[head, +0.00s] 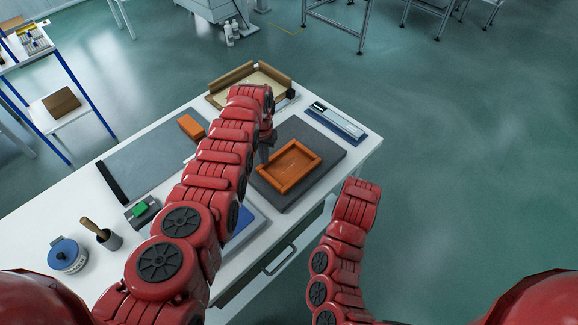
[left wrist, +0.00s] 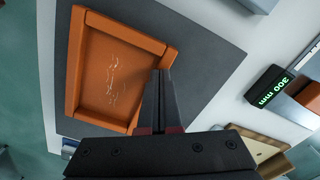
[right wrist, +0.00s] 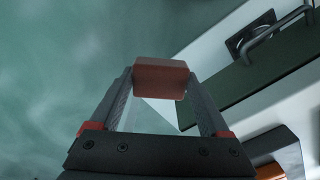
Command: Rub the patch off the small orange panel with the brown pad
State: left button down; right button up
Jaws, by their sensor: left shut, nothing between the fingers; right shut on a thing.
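The small orange panel (head: 289,167) with a raised rim lies on a dark grey mat. In the left wrist view the panel (left wrist: 97,85) carries a patch of thin whitish marks (left wrist: 115,75). My left gripper (head: 264,155) is shut and empty by the panel's left rim; its fingertips (left wrist: 160,75) overlap the rim in the left wrist view, and I cannot tell whether they touch. My right gripper (right wrist: 160,88) is shut on the brown pad (right wrist: 160,70), held out over the floor. The pad and right fingers are hidden in the head view.
The dark mat (head: 335,157) surrounds the panel on the white table (head: 365,150). A drawer handle (head: 280,260) juts from the front.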

pick_arm(q)
jog(key=shift+f, duration=0.2)
pick_arm(e)
jog(key=shift+f, duration=0.2)
pick_arm(q)
jog(key=shift+r, duration=0.1)
pick_arm(e)
jog(key=shift+r, duration=0.1)
